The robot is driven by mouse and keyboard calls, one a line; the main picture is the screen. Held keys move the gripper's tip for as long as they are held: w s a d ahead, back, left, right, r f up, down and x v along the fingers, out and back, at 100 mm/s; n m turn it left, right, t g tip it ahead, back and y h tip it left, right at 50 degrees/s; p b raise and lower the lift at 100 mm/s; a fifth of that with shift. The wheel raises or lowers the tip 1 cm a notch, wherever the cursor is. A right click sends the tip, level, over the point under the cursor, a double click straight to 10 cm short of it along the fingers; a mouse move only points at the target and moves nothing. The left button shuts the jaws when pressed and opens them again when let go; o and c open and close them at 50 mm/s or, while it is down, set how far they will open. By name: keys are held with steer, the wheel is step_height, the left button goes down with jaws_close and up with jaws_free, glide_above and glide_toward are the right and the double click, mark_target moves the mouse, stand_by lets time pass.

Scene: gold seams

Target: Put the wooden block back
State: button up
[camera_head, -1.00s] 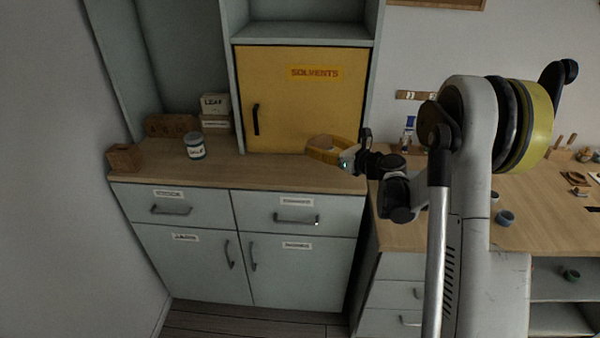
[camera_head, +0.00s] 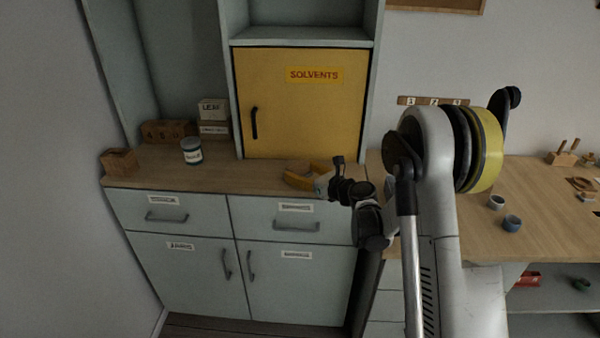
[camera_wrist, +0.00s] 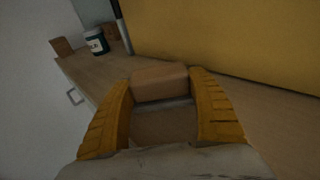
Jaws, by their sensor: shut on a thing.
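My gripper (camera_head: 303,176), with yellow fingers, is over the right part of the wooden counter (camera_head: 225,172), in front of the yellow solvents cabinet (camera_head: 300,110). In the wrist view the wooden block (camera_wrist: 160,83), plain light brown, sits between the two yellow fingers, which are shut on it. In the head view the fingers mostly hide the block. I cannot tell whether it touches the counter.
A dark jar with a white label (camera_head: 191,151), a small brown wooden box (camera_head: 119,162) and stacked boxes marked LEAF (camera_head: 212,110) stand on the counter's left. The counter middle is clear. A workbench (camera_head: 545,215) with small cups is at right.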

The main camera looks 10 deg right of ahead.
steer(key=o, duration=1.2)
steer(key=shift+f, duration=0.1)
steer(key=shift+o, duration=0.2)
